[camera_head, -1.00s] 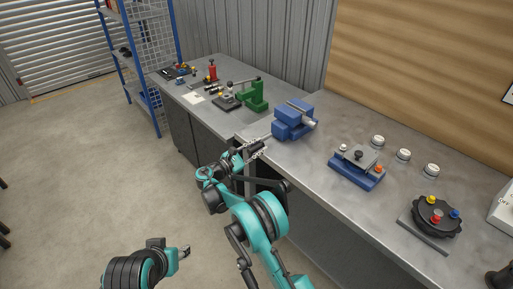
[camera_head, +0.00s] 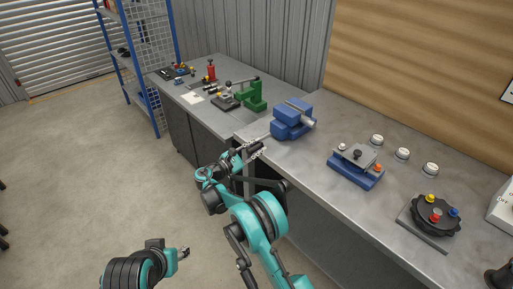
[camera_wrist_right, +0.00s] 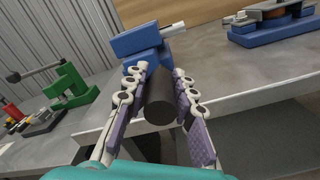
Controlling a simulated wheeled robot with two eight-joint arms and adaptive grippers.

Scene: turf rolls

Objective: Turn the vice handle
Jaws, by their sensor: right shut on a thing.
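The blue vice (camera_head: 293,120) stands at the bench's front edge and also shows in the right wrist view (camera_wrist_right: 140,44). Its handle, with a dark cylindrical grip (camera_wrist_right: 159,100), points from the vice towards my right gripper. My right gripper (camera_head: 255,149) is shut on this grip, with a finger on each side of it in the right wrist view (camera_wrist_right: 160,90). In the head view the fingers mostly hide the grip. My left gripper (camera_head: 184,252) is low over the floor, away from the bench; its opening is too small to judge.
The grey bench (camera_head: 310,160) carries a green press (camera_head: 252,94) left of the vice. To the right are a blue fixture (camera_head: 355,170), several white-topped round pieces and a black handwheel (camera_head: 434,216) with coloured knobs. Open floor lies left of the bench.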

